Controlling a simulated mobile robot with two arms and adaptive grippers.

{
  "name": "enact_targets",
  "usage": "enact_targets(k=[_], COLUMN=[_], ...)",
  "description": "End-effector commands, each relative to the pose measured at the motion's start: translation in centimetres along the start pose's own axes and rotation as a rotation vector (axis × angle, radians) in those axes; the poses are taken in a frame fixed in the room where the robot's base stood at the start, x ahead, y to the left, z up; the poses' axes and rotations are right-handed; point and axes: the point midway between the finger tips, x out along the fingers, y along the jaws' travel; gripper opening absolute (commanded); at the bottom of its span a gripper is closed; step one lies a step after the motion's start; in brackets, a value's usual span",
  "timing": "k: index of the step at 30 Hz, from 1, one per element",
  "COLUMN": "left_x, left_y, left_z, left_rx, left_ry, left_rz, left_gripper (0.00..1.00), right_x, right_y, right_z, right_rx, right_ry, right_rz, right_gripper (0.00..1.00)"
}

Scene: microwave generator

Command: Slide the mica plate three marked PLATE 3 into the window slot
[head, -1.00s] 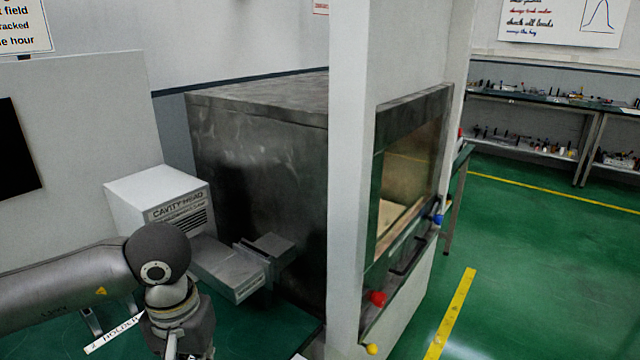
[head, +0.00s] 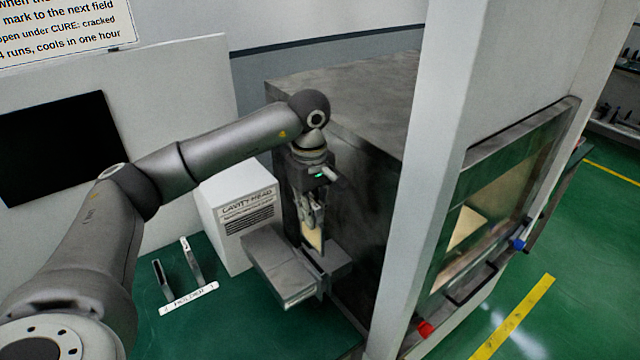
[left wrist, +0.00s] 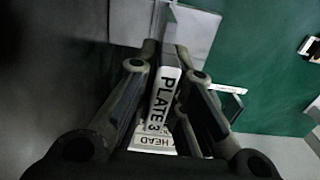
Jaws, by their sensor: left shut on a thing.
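My left gripper (head: 311,218) points down over the grey waveguide block in front of the cavity head. It is shut on the mica plate three (head: 313,239), a thin tan plate held upright. In the left wrist view the label PLATE 3 (left wrist: 163,100) reads between the fingers. The window slot is at the flanged joint (head: 322,284) of the waveguide (head: 283,271). The plate's lower end is at or just above this joint; I cannot tell whether it is inside. The slot's opening is hidden. My right gripper is not in view.
The white cavity head box (head: 238,215) stands just left of the gripper. A dark metal oven (head: 350,90) is close behind and right. A holder with two uprights (head: 190,262) and a white label (head: 188,300) stands on the green table at left.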

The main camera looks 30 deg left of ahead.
Motion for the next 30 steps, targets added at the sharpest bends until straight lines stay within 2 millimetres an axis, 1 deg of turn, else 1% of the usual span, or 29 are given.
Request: enact_targets(k=[1,3,6,11,15,21,25,30], left_x=[-0.3,-0.1,0.3,1.3,2.5,4.3,4.8,4.9], left_y=[-0.1,-0.1,-0.1,-0.1,-0.1,-0.1,-0.1,-0.1], left_z=[-0.2,-0.4,-0.4,-0.4,-0.4,-0.4,-0.4,-0.4], left_rx=[-0.014,-0.025,-0.027,-0.025,-0.024,-0.024,-0.023,-0.023], left_ry=[-0.001,-0.001,-0.001,0.0,0.0,0.0,0.0,0.0], left_rz=[-0.002,-0.002,-0.003,-0.003,-0.003,-0.002,-0.002,-0.002], left_gripper=[0.0,0.0,0.0,0.0,0.0,0.0,0.0,0.0], right_x=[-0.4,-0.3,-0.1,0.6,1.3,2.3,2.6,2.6], right_y=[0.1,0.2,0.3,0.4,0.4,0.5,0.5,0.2], right_z=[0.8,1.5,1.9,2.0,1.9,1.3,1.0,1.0], right_rx=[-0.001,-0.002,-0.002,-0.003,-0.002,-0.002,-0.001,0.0], right_ry=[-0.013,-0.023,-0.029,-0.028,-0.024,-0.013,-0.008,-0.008], right_rz=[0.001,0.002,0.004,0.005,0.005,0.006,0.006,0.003], right_gripper=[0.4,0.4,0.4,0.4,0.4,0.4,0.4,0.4])
